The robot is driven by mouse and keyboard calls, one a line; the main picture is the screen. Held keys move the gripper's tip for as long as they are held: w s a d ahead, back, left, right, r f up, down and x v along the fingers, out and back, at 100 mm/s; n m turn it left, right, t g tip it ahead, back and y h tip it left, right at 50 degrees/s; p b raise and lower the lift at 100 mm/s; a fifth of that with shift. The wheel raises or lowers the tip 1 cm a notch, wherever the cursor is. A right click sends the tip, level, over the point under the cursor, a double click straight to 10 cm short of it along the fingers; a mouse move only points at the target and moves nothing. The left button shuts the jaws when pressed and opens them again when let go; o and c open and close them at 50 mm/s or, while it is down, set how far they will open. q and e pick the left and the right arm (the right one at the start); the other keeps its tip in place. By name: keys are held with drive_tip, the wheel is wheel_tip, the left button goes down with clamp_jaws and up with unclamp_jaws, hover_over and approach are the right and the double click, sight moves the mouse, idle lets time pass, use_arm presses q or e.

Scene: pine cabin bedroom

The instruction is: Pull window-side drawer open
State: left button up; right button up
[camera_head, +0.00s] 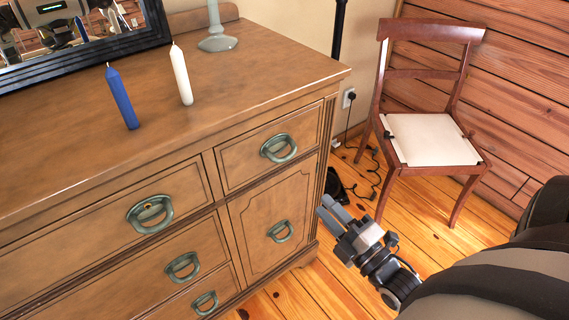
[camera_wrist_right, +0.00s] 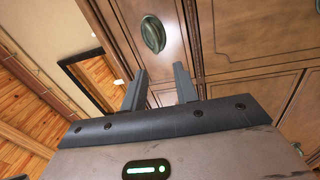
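The brown wooden dresser (camera_head: 95,160) fills the left of the head view. Its upper right drawer (camera_head: 240,163) looks shut and has a green ring handle (camera_head: 278,148). A wide drawer (camera_head: 95,230) to its left has a similar handle (camera_head: 150,213). No window shows, so I cannot tell which drawer is window-side. My right gripper (camera_head: 329,211) is beside the dresser's right front corner, apart from the handles. In the right wrist view its two fingers (camera_wrist_right: 160,88) are spread and empty, with one green handle (camera_wrist_right: 152,34) beyond them. My left gripper is not in view.
A blue candle (camera_head: 122,97), a white candle (camera_head: 181,75) and a grey-green holder (camera_head: 217,38) stand on the dresser top by a dark-framed mirror (camera_head: 85,45). A wooden chair (camera_head: 425,135) stands at the right. A cable (camera_head: 372,170) lies on the floor behind my right gripper.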

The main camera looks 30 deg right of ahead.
sight(285, 154)
drive_tip(key=shift+n, duration=0.5)
drive_tip(key=w+r, duration=0.1)
drive_tip(key=w, duration=0.4)
drive_tip(key=w+r, duration=0.1)
drive_tip(key=w, duration=0.4)
drive_tip(key=w+r, duration=0.1)
drive_tip(key=w, duration=0.4)
drive_tip(key=shift+w+a+r, duration=0.2)
drive_tip(key=shift+a+r, duration=0.05)
clamp_jaws()
